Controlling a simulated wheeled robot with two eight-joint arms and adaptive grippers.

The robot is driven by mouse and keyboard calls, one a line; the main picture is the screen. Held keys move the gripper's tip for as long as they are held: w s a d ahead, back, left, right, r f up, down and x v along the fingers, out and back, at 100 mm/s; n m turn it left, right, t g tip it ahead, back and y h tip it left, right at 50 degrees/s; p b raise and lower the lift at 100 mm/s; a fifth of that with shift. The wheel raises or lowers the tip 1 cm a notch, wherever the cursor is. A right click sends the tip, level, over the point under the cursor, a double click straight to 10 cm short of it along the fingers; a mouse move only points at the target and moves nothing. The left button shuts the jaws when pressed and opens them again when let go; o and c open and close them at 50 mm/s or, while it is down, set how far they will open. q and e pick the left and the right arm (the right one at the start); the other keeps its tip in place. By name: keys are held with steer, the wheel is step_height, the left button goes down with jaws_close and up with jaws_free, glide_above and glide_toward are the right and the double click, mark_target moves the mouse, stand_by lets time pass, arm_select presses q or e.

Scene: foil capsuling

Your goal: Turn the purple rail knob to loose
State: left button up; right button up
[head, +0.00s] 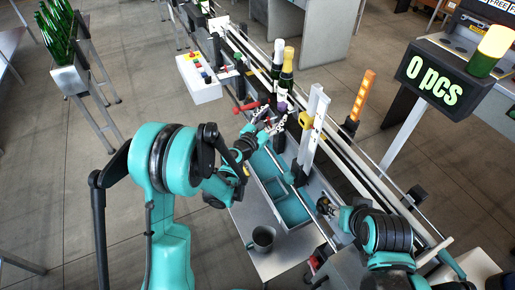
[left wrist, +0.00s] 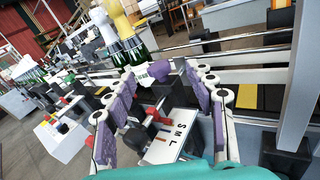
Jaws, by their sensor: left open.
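The purple rail knob (head: 282,106) is a small rounded cap beside the conveyor in the head view. In the left wrist view the purple knob (left wrist: 159,71) shows beyond and between my fingertips. My left gripper (head: 268,124) reaches to the knob from the near side. In the left wrist view my left gripper (left wrist: 160,92) is open, with one purple-padded finger on each side and a gap between. I cannot tell whether a pad touches the knob. My right gripper (head: 325,207) is low by the bench at the right; its fingers are too small to read.
Bottles with gold and white tops (head: 287,72) stand on the conveyor just behind the knob. A red handle (head: 246,106) is left of my left gripper. A plate marked S M L (left wrist: 168,142) lies below the fingers. Blue bins (head: 290,208) and a dark mug (head: 263,239) are nearer.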

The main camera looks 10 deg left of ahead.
arm_select(q)
steer(key=s+a+r+m+g+y+b, duration=0.1)
steer(key=s+m+g, duration=0.2)
steer(key=s+m, duration=0.6)
steer(key=s+a+r+m+g+y+b, duration=0.1)
steer(key=s+a+m+g+b, duration=0.1)
steer(key=s+m, duration=0.6)
steer(key=shift+s+m+g, duration=0.35)
steer(key=shift+m+g, duration=0.05)
steer(key=shift+m, duration=0.9)
